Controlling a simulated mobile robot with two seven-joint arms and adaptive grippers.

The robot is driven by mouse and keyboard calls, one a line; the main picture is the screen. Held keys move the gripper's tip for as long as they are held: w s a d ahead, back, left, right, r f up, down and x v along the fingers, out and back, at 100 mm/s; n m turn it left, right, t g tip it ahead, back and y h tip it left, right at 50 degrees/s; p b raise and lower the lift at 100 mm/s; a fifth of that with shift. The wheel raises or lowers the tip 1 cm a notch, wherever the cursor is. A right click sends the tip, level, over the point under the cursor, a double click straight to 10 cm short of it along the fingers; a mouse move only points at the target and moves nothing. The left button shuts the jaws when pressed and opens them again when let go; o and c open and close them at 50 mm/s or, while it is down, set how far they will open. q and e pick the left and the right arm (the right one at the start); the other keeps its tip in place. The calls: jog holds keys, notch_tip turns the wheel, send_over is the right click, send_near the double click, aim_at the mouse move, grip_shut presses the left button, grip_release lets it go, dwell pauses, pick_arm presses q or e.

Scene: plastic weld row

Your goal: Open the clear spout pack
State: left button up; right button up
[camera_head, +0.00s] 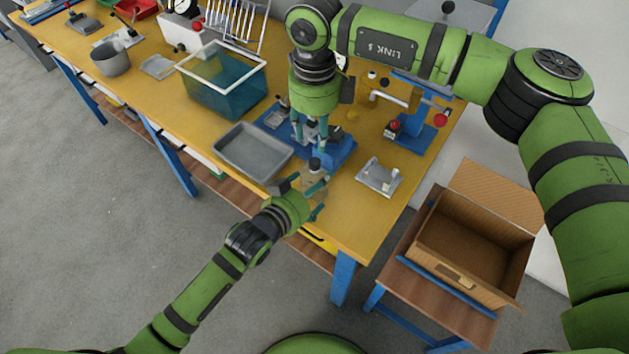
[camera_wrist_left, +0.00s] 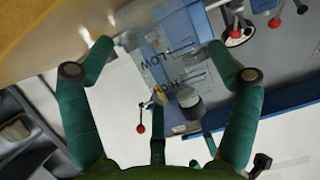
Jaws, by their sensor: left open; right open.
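The clear spout pack (camera_wrist_left: 172,58) shows in the left wrist view as a see-through pouch with mirrored print and a dark round cap (camera_wrist_left: 189,105). It lies between the spread fingers of my left gripper (camera_wrist_left: 159,44), with gaps to both sides. In the head view the pack (camera_head: 315,180) is small and partly hidden by the left gripper (camera_head: 320,198); its dark cap (camera_head: 315,164) points up. My right gripper (camera_head: 310,142) points down from above, open, just behind the cap, over a blue fixture (camera_head: 340,150). I cannot tell whether it touches anything.
A grey tray (camera_head: 253,152) lies left of the grippers on the yellow bench. A teal bin (camera_head: 222,85) stands behind it. A blue lever press (camera_head: 412,130) and a small metal plate (camera_head: 379,177) are to the right. An open cardboard box (camera_head: 470,245) stands on a lower side table.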

pick_arm(q)
jog(key=shift+x, duration=1.35)
